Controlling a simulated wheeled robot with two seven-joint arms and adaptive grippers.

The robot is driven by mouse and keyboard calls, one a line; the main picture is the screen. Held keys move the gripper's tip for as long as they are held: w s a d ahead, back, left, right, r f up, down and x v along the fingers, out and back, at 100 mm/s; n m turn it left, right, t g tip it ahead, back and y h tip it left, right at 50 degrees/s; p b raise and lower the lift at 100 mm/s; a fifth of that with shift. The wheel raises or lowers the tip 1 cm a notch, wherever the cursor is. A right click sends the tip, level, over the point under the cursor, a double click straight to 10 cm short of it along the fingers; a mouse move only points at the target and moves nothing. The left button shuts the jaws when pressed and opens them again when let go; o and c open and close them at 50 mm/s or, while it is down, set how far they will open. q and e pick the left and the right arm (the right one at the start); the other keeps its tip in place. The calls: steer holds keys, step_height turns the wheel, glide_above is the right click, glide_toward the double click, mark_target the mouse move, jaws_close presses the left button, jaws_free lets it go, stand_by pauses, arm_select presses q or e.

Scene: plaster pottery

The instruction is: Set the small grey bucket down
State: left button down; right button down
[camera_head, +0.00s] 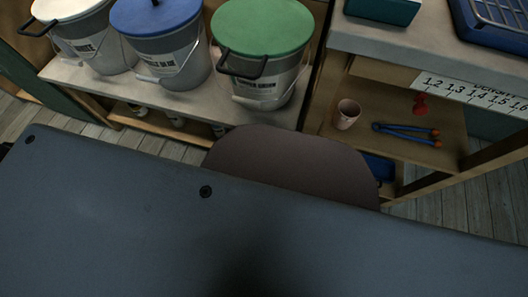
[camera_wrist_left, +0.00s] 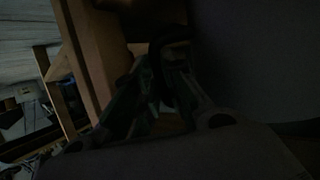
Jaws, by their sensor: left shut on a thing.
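My left gripper (camera_wrist_left: 160,85) shows in the left wrist view, in deep shadow. Its fingers are shut on a dark curved thing (camera_wrist_left: 172,47) that looks like a handle, but it is too dark to be sure. I cannot make out the small grey bucket for certain in either view. A large smooth dark grey surface fills the right of the wrist view, and I cannot tell what it is. Neither gripper shows in the head view.
Lidded buckets with white (camera_head: 98,45), blue (camera_head: 170,60) and green (camera_head: 262,85) lids stand on the left bench (camera_head: 215,108). On the right, a shelf (camera_head: 390,155) holds a pinkish cup (camera_head: 346,114) and blue-and-orange tongs (camera_head: 405,133). A blue crate (camera_head: 500,22) sits above.

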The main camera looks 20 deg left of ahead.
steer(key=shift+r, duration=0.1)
arm_select(q)
steer(key=c, duration=1.5)
jaws_free()
steer(key=shift+f, duration=0.1)
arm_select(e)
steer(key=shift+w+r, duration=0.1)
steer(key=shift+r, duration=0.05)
arm_select(q)
steer(key=shift+a, duration=0.1)
